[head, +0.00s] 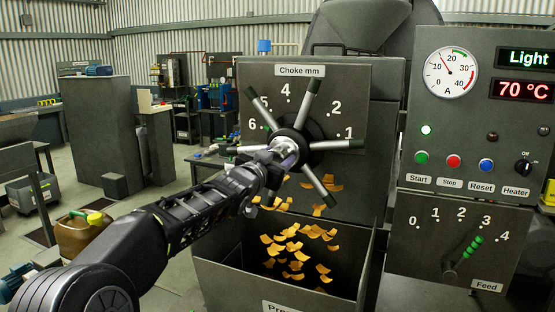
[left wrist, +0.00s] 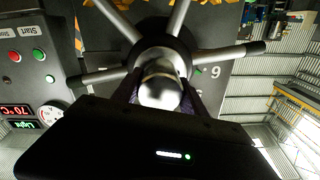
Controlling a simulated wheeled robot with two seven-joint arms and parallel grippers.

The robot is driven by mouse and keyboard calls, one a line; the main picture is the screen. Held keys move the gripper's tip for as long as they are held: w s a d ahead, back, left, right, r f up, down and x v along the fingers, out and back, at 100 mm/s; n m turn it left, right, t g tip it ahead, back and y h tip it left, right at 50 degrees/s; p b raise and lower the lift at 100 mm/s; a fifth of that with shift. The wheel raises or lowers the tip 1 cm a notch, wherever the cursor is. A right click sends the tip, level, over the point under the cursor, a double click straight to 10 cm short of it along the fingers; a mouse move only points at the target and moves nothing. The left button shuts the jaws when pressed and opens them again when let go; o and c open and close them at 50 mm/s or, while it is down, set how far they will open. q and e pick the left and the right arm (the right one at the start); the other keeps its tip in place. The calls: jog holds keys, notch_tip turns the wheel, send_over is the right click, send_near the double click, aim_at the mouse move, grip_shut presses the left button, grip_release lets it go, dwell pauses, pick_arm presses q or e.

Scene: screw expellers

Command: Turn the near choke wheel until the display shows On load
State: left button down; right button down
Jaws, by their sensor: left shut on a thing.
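The choke wheel (head: 317,146), with a dark hub and several silver spokes with dark tips, is mounted on the grey "Choke mm" panel (head: 375,95) numbered 1 to 6. My left gripper (head: 285,152) is shut at the middle of the wheel. In the left wrist view its fingers (left wrist: 160,90) close around the rounded silver hub end (left wrist: 160,84), with the wheel's spokes (left wrist: 222,54) spreading around it. A small green mark shows near the 6. My right gripper is not in view.
Orange flakes (head: 300,245) fall into an open grey bin (head: 215,275) below the wheel. The control panel at right has an ammeter (head: 450,73), a 70 °C readout (head: 525,89), push buttons (head: 454,161) and a feed lever (head: 463,257). A yellow-capped can (head: 82,236) stands left.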

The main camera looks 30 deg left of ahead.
pick_arm(q)
jog(key=m+b, duration=0.1)
jog(key=m, duration=0.1)
jog(key=shift+f+m, duration=0.1)
jog(key=shift+m, duration=0.2)
jog(key=shift+m+b, duration=0.3)
jog(key=shift+m, duration=0.9)
jog(key=c, duration=0.6)
grip_release()
jog(key=shift+s, duration=0.1)
jog(key=b+v, duration=0.1)
jog(key=v, duration=0.6)
jog(key=shift+s, duration=0.35)
